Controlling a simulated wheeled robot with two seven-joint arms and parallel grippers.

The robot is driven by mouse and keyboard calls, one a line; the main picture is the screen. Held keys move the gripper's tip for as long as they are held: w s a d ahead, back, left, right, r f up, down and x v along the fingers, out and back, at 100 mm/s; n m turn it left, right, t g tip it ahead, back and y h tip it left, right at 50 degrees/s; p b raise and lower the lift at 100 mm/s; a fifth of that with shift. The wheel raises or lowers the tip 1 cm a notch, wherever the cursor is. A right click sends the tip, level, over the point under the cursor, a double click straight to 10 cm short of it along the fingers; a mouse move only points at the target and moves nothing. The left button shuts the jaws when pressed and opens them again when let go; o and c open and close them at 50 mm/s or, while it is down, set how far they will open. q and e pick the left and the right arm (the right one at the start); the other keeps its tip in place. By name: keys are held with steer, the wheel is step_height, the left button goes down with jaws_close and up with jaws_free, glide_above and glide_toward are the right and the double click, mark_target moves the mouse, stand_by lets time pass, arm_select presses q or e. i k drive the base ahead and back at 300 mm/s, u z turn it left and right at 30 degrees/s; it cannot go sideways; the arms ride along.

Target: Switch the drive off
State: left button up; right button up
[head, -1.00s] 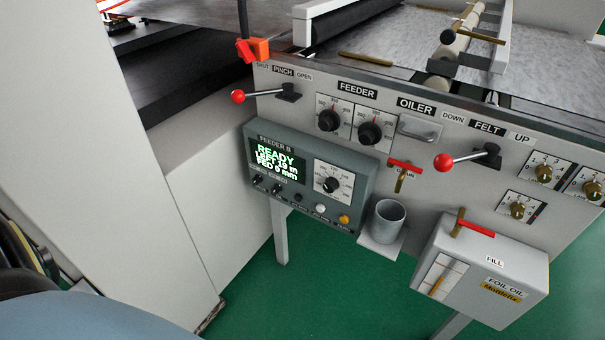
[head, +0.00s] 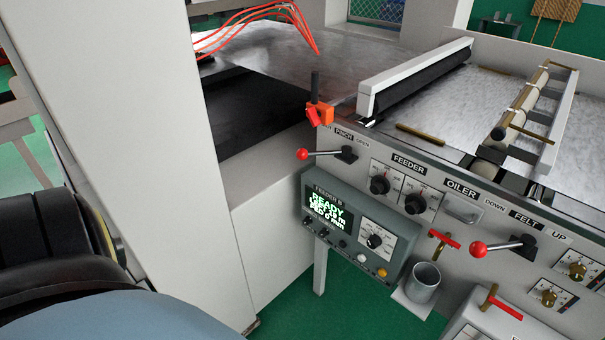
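No control labelled as the drive can be made out. The grey Feeder B box (head: 340,239) hangs on the front panel. Its screen (head: 327,212) is lit green and reads READY, with smaller lines below. A dial (head: 375,241) sits right of the screen, with small dark switches (head: 322,231), a white button (head: 361,258) and an amber button (head: 381,272) below. The red-knobbed pinch lever (head: 303,154) points left. The red-knobbed felt lever (head: 479,249) also points left. Neither gripper shows in this view.
Two feeder dials (head: 380,185) and an oiler handle (head: 461,211) are on the panel. A red-handled valve (head: 443,239) is above a grey cup (head: 424,281). A tall pale cabinet (head: 150,130) stands left. An orange clamp (head: 320,113) sits at the machine's corner.

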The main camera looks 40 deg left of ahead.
mark_target(308, 221)
steer(key=u, duration=0.15)
steer(key=k, duration=0.25)
steer(key=z, duration=0.4)
steer(key=i, duration=0.35)
steer(key=u, duration=1.75)
